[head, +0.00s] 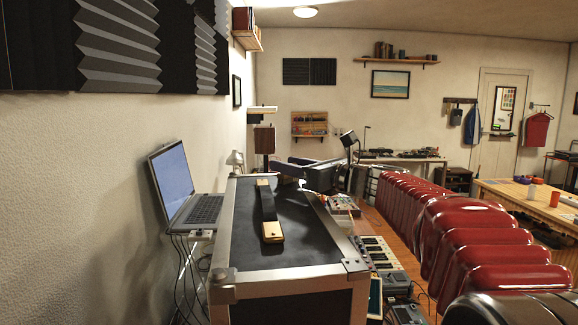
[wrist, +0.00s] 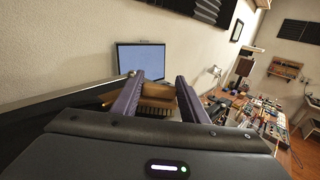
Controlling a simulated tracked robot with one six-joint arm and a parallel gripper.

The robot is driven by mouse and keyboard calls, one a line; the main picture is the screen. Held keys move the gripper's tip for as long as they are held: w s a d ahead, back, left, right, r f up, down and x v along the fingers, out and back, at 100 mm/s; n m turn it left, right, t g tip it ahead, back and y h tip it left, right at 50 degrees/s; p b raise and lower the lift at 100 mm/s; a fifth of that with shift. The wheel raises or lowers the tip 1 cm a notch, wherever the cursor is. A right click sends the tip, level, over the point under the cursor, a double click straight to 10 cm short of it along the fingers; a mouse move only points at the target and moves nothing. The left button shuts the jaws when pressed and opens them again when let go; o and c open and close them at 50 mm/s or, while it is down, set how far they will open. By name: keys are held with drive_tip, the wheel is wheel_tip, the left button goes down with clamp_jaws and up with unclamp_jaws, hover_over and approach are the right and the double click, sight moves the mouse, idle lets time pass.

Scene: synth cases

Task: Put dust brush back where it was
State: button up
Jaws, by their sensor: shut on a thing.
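In the wrist view my gripper (wrist: 158,84) has its two purple-grey fingers on either side of a brown, wooden-looking piece, which I take to be the dust brush (wrist: 155,92). A dark striped patch shows below the brown piece. In the head view my gripper (head: 290,165) seems to be the dark shape beyond the far end of the black flight case (head: 305,275), pointing left. The brush cannot be made out there.
A dark strap-like piece with brass-coloured ends (head: 267,210) lies on the case. An open laptop (head: 178,185) stands left of it, by the wall. Much of the case top is bare.

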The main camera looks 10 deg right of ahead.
drive_tip(key=o, duration=1.2)
drive_tip(key=shift+c, duration=0.2)
drive_tip(key=shift+s+d, duration=0.4)
drive_tip(key=shift+s, duration=0.1)
drive_tip(key=v, duration=1)
drive_tip(key=shift+s, duration=0.4)
drive_tip(key=shift+d, duration=0.15)
